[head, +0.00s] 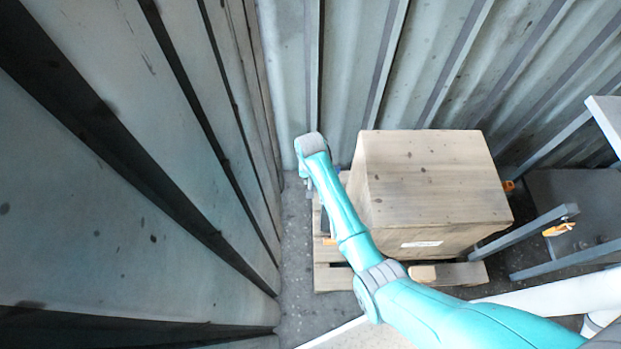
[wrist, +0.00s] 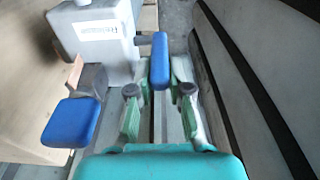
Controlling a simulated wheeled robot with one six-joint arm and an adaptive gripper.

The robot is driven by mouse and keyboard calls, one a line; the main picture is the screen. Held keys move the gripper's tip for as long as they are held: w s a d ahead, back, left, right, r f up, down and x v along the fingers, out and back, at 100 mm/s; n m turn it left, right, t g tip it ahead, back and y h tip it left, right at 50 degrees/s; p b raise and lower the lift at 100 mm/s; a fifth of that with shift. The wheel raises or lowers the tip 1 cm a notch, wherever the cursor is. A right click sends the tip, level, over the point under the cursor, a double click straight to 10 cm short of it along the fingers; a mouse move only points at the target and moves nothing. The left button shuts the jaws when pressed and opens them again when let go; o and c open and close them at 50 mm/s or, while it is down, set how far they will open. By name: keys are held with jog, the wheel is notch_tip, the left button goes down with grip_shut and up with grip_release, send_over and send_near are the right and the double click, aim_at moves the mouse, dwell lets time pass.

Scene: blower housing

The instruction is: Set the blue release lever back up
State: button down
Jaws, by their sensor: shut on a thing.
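In the wrist view, a blue lever grip (wrist: 160,62) lies between the fingertips of my gripper (wrist: 160,80), which is shut on it. A short dark stub joins this lever to the right side of a grey housing (wrist: 97,35) with a label that seems to read "Release". A second blue pad (wrist: 70,122) on a grey arm sits lower left, apart from my fingers. In the head view my wrist hides the lever and most of my gripper.
A large wooden crate (head: 430,185) on a pallet (head: 330,278) stands right of my arm. A dark-slatted wall (head: 130,170) is close on the left, and corrugated metal (head: 440,60) closes the back. Grey rails (head: 525,232) stand at right. A narrow floor strip (head: 294,240) is clear.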

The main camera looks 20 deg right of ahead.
jog(key=c, duration=1.4)
grip_release()
jog(key=shift+f, duration=0.1)
jog(key=shift+o, duration=0.2)
notch_tip(320, 180, up, 12)
jog(key=s, duration=0.1)
jog(key=shift+a, duration=0.25)
jog(key=shift+s, duration=0.15)
